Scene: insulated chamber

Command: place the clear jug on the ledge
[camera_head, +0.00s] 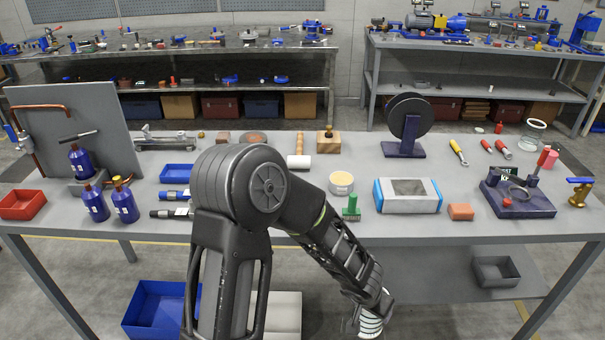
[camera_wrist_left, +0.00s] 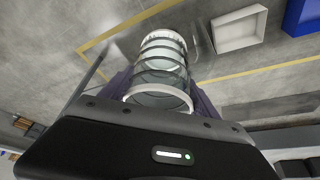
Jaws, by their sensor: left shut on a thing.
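The clear jug (camera_wrist_left: 160,75) is a see-through cylinder with pale rims and dark rings, in the middle of the left wrist view. My left gripper (camera_wrist_left: 160,98) is shut on it, with a purple finger on each side. In the head view my left arm reaches down in front of the workbench, and part of the jug (camera_head: 370,325) shows at the bottom edge, below the tabletop. A grey lower shelf (camera_head: 440,275) under the bench's right side could be the ledge, but I cannot tell for certain. My right gripper is not in view.
The workbench top (camera_head: 330,228) holds bottles, tools and a grey-blue box (camera_head: 407,196). A grey bin (camera_head: 495,271) sits on the lower shelf's right side; its left part looks bare. A blue bin (camera_head: 160,310) is low at left. Another clear jar (camera_head: 533,133) stands at the bench's back right.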

